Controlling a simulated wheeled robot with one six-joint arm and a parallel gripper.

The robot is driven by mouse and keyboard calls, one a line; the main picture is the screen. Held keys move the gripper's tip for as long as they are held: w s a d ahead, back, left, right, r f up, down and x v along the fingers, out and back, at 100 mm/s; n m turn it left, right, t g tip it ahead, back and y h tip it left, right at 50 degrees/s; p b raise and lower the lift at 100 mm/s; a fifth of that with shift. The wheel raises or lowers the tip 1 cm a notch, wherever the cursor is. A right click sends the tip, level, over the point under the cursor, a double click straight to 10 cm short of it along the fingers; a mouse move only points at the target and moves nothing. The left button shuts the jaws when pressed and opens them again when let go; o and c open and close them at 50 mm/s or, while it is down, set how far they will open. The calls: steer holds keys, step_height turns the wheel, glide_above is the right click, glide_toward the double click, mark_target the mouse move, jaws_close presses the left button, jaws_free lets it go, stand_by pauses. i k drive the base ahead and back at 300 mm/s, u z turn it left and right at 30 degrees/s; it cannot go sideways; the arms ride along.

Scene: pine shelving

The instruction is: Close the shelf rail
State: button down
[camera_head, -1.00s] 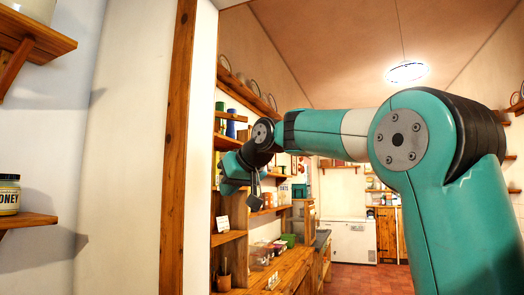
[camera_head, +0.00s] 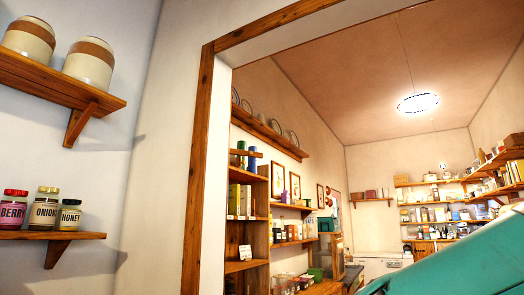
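I cannot make out a shelf rail for certain. Through the doorway, a tall wooden shelf unit (camera_head: 261,222) stands against the left wall, with bottles and boxes on its open shelves. A long wooden wall shelf (camera_head: 266,133) with round plate-like items runs above it. On the near wall at left, an upper shelf (camera_head: 40,78) holds two cream-and-brown jars, and a lower shelf (camera_head: 84,236) holds jars labelled BERRY, ONION and HONEY. Only a teal link of my arm shows at the lower right. My gripper is out of view.
A wood-framed doorway (camera_head: 202,170) stands between the near wall and the room beyond. A white chest (camera_head: 378,266) stands at the back. More loaded shelves (camera_head: 432,204) line the far right corner. A ring lamp (camera_head: 418,103) hangs from the ceiling. The floor is out of view.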

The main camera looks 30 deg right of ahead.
mark_target(233, 152)
steer(key=z, duration=0.65)
steer(key=i, duration=0.45)
steer(key=z, duration=0.8)
steer(key=i, duration=1.3)
steer(key=u, duration=1.05)
steer(key=i, duration=0.55)
steer(key=u, duration=0.65)
